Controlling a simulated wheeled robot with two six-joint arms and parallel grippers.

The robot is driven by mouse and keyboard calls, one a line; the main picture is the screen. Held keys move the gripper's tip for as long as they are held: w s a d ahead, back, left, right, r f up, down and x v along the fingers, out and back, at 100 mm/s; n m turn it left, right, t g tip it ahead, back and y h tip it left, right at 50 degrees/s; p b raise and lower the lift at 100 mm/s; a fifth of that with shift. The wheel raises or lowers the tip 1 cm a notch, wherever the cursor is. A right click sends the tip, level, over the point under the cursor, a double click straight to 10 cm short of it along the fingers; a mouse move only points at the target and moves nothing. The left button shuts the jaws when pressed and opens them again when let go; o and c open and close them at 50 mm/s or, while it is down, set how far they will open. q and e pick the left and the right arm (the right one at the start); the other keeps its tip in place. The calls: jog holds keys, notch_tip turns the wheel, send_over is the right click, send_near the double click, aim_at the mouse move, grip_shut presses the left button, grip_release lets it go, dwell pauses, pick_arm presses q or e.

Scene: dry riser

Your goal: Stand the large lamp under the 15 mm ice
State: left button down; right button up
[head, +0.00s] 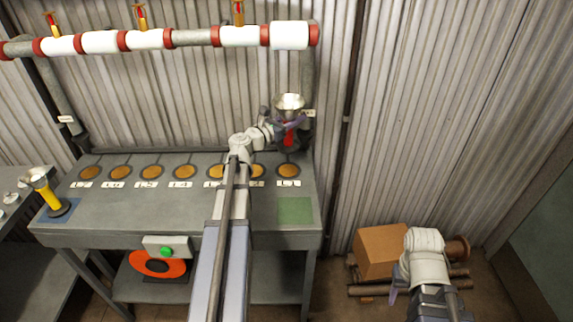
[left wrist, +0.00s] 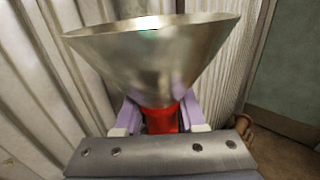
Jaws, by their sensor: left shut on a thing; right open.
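My left gripper (head: 287,128) is shut on a red-bodied lamp with a wide silver reflector (head: 289,101), held upright above the right end of the bench. In the left wrist view the reflector (left wrist: 155,60) flares above the red body (left wrist: 160,118) between the lilac fingers. A second lamp (head: 49,193), yellow with a silver reflector, stands at the bench's left end. White ice sleeves (head: 240,36) sit along the overhead pipe; the thickest (head: 290,35) is at the right end, above the held lamp. I cannot read which is 15 mm. My right gripper (head: 393,294) is low at right, mostly hidden.
The grey bench (head: 130,215) has a row of round amber spots (head: 120,172) with small number labels. A green square (head: 295,211) lies bare at its right front. A cardboard box (head: 380,251) and logs stand on the floor at right, beside my right arm.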

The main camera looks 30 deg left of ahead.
aim_at(294, 142)
pick_arm(q)
jog(key=shift+s+d+f+b, duration=0.1)
jog(key=shift+f+b, duration=0.05)
jog(key=shift+b, duration=0.15)
notch_tip(294, 142, down, 10)
jog(key=b, duration=0.9)
jog(key=shift+r, duration=0.25)
jog(key=shift+f+b, duration=0.1)
jog(key=shift+b, duration=0.25)
jog(key=c, duration=0.5)
grip_release()
jog(key=shift+s, duration=0.15)
jog(key=v, duration=1.1)
jog(key=shift+s+a, duration=0.25)
jog(key=shift+s, duration=0.1)
